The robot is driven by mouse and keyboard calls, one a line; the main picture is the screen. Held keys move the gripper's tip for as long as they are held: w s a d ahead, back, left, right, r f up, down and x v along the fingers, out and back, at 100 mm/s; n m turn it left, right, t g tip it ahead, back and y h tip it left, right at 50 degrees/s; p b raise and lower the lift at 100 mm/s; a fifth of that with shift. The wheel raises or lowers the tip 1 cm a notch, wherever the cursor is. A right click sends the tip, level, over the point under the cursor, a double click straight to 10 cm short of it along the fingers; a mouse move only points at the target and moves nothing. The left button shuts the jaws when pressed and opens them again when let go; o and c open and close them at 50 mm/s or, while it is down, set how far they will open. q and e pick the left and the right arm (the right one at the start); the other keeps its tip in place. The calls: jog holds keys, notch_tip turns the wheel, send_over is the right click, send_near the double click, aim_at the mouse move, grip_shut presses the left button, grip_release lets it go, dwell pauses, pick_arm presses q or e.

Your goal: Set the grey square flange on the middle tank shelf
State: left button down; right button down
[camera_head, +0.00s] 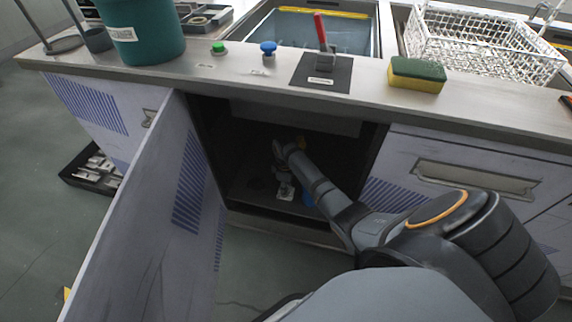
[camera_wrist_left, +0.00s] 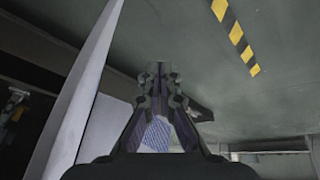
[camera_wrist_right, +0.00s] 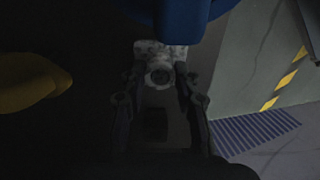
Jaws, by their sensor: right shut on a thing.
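The grey square flange (camera_wrist_right: 160,50) is a mottled pale plate with a round hub. In the right wrist view my right gripper (camera_wrist_right: 159,75) is shut on it, with a finger on each side. In the head view this gripper (camera_head: 284,172) is inside the dark open cabinet under the tank, and the flange (camera_head: 285,191) shows small and dim there. The cabinet floor (camera_head: 255,203) shows below it; I cannot tell whether the flange touches it. My left gripper (camera_wrist_left: 160,72) is shut and empty near the open cabinet door (camera_wrist_left: 85,95); it is outside the head view.
The open door (camera_head: 165,215) stands left of the cabinet opening. A blue object (camera_wrist_right: 185,15) is close beyond the flange, and a yellow object (camera_wrist_right: 30,82) is to its left. On the counter are a green bucket (camera_head: 140,35), a sponge (camera_head: 417,74) and a wire basket (camera_head: 480,45).

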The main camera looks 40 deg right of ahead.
jog(key=c, duration=1)
grip_release()
jog(key=shift+f, duration=0.1)
notch_tip(320, 180, up, 12)
jog(key=p, duration=0.5)
pick_arm(q)
notch_tip(320, 180, up, 6)
jog(key=s+a+g+y, duration=0.1)
jog(key=a+g, duration=0.1)
jog(key=g, duration=0.1)
jog(key=shift+s, duration=0.35)
pick_arm(e)
jog(key=s+a+f+m, duration=0.1)
jog(key=s+a+m, duration=0.2)
jog(key=s, duration=0.9)
jog(key=s+a+f+m+t, duration=0.1)
jog(key=s+a+m, duration=0.3)
jog(key=s+a, duration=0.3)
jog(key=s, duration=0.5)
jog(key=shift+a+f+t, duration=0.15)
jog(key=shift+a+t, duration=0.15)
jog(key=shift+a, duration=0.05)
pick_arm(q)
jog(key=shift+w, duration=0.1)
jog(key=shift+a, duration=0.1)
